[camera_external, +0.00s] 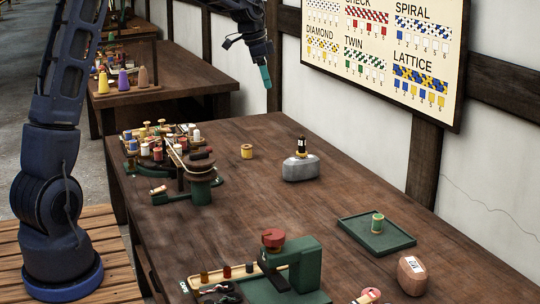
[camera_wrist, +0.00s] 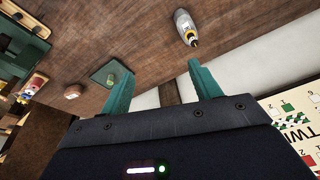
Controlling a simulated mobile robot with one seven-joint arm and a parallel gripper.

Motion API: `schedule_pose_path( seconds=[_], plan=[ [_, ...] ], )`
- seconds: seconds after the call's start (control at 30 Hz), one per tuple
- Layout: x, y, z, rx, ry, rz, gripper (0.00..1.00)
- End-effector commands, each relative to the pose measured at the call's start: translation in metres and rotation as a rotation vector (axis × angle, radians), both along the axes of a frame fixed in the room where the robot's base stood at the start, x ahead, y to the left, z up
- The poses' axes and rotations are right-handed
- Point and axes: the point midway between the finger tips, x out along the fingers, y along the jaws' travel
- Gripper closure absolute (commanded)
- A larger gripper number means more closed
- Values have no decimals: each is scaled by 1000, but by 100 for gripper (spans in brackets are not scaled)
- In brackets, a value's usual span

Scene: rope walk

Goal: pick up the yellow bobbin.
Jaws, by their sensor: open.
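A small yellow bobbin (camera_external: 247,151) stands upright and alone on the brown table, left of a grey block, in the external view. I cannot make it out in the wrist view. My gripper (camera_external: 266,76) is high above the far end of the table, well apart from the bobbin. In the wrist view my gripper (camera_wrist: 160,77) shows two teal fingers spread wide with nothing between them. Another bobbin (camera_external: 377,222), green with a pale top, stands in a green tray (camera_external: 347,223) nearer the front right.
The grey block (camera_external: 300,169) with a dark and yellow top stands right of the yellow bobbin. A crowded bobbin rack with a dark winder (camera_external: 200,178) is to its left. A green machine (camera_external: 300,270) stands in front. The table's middle is clear. A wall chart (camera_external: 385,50) hangs behind.

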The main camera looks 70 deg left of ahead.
Motion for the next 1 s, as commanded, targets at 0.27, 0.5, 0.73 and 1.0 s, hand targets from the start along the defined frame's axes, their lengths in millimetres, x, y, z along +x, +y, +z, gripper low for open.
schedule_pose_path(
  seconds=[0.27,0.5,0.73,1.0],
  plan=[
    [31,97,-62,-33,-12,-34,37],
    [42,180,-122,-62,-37,-59,37],
    [37,258,-185,-85,-72,-77,37],
    [25,314,-233,-96,-103,-85,37]
  ],
)
